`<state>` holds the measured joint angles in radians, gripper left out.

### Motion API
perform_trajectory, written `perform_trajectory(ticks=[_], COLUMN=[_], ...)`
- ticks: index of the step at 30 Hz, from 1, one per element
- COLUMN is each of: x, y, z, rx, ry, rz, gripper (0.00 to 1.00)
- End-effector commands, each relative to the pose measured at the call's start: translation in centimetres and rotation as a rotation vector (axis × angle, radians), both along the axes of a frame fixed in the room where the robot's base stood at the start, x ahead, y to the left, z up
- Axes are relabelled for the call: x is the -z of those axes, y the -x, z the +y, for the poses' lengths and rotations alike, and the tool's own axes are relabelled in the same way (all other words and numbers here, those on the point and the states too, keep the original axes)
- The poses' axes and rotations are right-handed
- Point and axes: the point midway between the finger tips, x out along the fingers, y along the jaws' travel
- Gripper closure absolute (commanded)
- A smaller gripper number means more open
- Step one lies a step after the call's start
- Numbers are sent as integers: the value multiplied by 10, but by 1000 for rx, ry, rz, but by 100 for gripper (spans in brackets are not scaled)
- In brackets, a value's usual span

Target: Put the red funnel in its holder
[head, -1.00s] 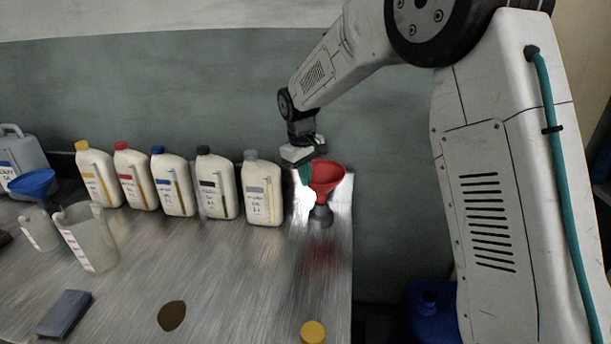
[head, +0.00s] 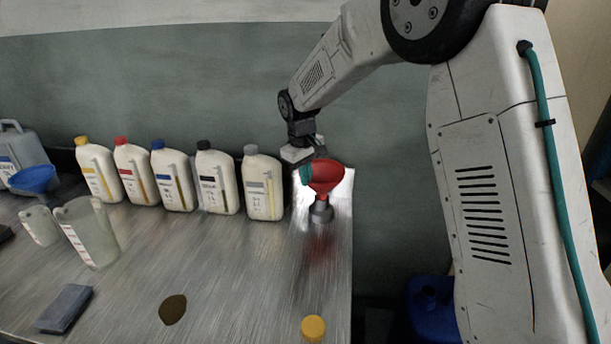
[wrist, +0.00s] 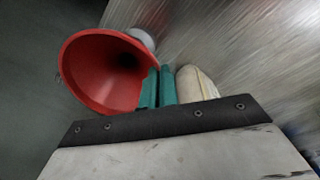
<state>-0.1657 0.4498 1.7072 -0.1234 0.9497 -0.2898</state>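The red funnel (head: 324,178) is at the right end of the metal table, directly above the small grey holder (head: 321,212). Its narrow end meets the top of the holder in the head view; I cannot tell how far inside it is. My gripper (head: 306,173) is at the funnel's left side, its teal fingers close together on the rim. In the wrist view the fingers (wrist: 158,86) are at the right edge of the funnel (wrist: 100,72), whose wide mouth faces the camera. A pale round part (wrist: 140,38), probably the holder, shows behind it.
Several white oil bottles stand in a row at the back, the grey-capped one (head: 263,185) nearest my gripper. A yellow cap (head: 313,328) lies at the front edge. A clear jug (head: 88,232) and a blue funnel (head: 34,180) are at left. The table's middle is mostly clear.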

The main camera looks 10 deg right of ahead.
Motion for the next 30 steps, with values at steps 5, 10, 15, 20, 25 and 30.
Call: perform_trajectory(ticks=[5,10,15,20,25,30], x=[2,7,12,17,17,17], y=[0,0,0,0,0,0], z=[0,0,0,0,0,0], rx=[0,0,0,0,0,0], ry=[0,0,0,0,0,0], rz=[0,0,1,1,0,0], gripper=[100,100,100,100,100,76])
